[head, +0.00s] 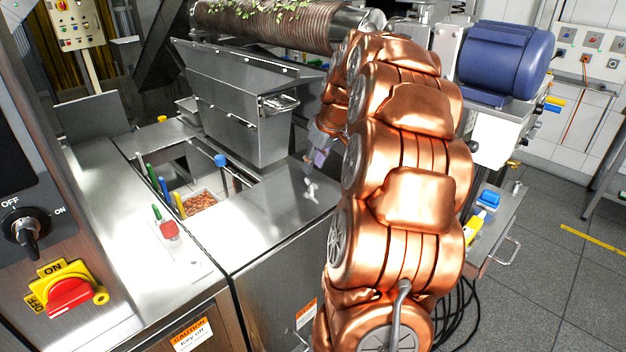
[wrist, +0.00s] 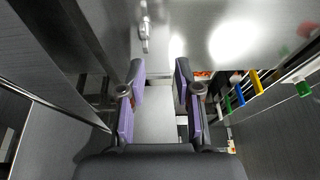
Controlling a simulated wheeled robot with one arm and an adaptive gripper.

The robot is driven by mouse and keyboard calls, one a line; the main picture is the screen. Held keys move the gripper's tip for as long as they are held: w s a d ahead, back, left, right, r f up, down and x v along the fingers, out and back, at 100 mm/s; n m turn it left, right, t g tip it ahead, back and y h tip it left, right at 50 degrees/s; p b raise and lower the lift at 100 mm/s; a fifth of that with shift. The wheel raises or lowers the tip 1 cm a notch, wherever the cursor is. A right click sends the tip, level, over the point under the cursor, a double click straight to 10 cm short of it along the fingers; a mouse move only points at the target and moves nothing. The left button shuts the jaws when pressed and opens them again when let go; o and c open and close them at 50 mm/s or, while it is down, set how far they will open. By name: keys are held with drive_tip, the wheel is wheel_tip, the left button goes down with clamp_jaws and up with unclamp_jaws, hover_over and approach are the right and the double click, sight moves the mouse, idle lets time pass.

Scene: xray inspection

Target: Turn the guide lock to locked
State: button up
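A small silver winged knob (head: 310,188) stands on the steel top in the head view, and appears to be the guide lock; I see no locked or unlocked marking on it. In the wrist view the metal handle (wrist: 146,34) shows near the top, beyond the fingertips and slightly left of the gap. My gripper (wrist: 160,88) is open and empty, its purple-padded fingers apart. In the head view my gripper (head: 319,154) is partly hidden by my copper arm and is near the knob, slightly above it in the picture.
A steel hopper (head: 235,110) stands behind the top. An opening with a tray of brown pieces (head: 201,203) and coloured handles lies to the left. A red rotary switch (head: 70,295) and a black OFF/ON knob (head: 27,232) are at far left. A blue motor (head: 505,60) is at right.

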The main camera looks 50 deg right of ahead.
sight(312, 180)
drive_tip(key=shift+w+d+f+p, duration=0.35)
drive_tip(key=shift+w+d+f, duration=0.1)
drive_tip(key=shift+f, duration=0.75)
drive_tip(key=shift+w+d+f+p, duration=0.3)
drive_tip(key=shift+w+f, duration=0.15)
drive_tip(key=shift+f, duration=0.75)
drive_tip(key=shift+w+d+f+p, duration=0.35)
drive_tip(key=shift+w+d+f, duration=0.1)
drive_tip(key=shift+f, duration=0.75)
drive_tip(key=shift+c, duration=0.3)
drive_tip(key=shift+a, duration=0.1)
clamp_jaws()
